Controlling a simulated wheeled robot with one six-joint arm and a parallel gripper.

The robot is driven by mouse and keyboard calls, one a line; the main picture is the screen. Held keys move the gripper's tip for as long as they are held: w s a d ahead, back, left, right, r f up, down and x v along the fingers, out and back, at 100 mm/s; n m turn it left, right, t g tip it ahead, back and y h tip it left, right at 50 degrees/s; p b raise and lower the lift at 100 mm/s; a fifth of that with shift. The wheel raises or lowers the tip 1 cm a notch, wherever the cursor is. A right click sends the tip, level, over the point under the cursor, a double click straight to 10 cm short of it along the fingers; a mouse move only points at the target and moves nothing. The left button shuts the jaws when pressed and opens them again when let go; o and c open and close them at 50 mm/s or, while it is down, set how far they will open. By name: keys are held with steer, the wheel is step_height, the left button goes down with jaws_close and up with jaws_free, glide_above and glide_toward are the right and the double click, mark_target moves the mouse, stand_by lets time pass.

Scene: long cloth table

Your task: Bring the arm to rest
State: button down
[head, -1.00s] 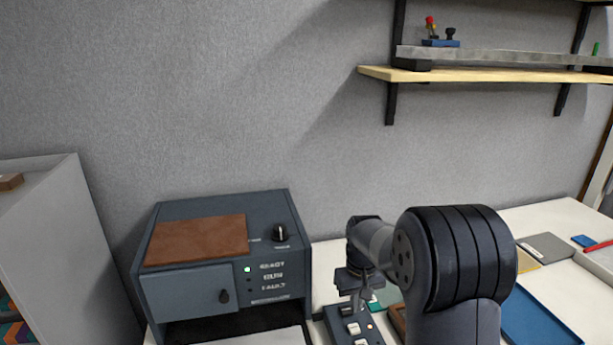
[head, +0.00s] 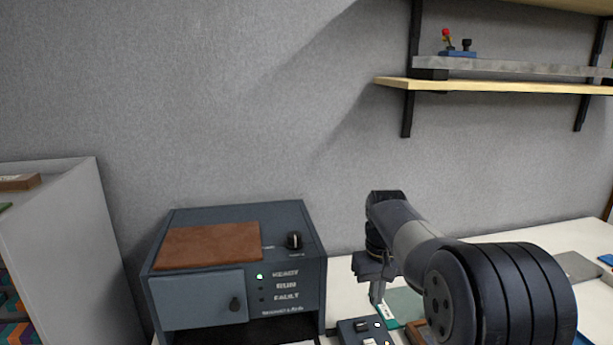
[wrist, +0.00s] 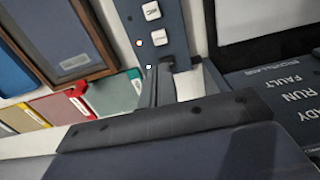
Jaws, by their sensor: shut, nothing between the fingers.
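My gripper (head: 377,296) is shut and empty. In the head view it points down above the far end of a dark control box (head: 360,330) with pale buttons. In the wrist view the shut fingers (wrist: 168,78) show in front of the same control box (wrist: 155,28), with white table beside them. I cannot tell whether the fingertips touch the box. My arm comes in from the lower right of the head view.
A blue-grey machine (head: 290,272) with a brown plate (head: 210,245) on top and a green READY light stands left of my gripper. A wooden-framed tray (wrist: 62,35) and coloured cards (wrist: 60,108) lie nearby. A shelf (head: 500,86) hangs on the wall.

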steer(key=shift+r, duration=0.75)
steer(key=shift+f, duration=0.1)
glide_above(370, 343)
step_height(370, 343, down, 9)
steer(key=shift+f+p, duration=0.15)
steer(key=shift+p, duration=1.15)
steer(key=shift+r+p, duration=0.25)
steer(key=shift+p, duration=0.65)
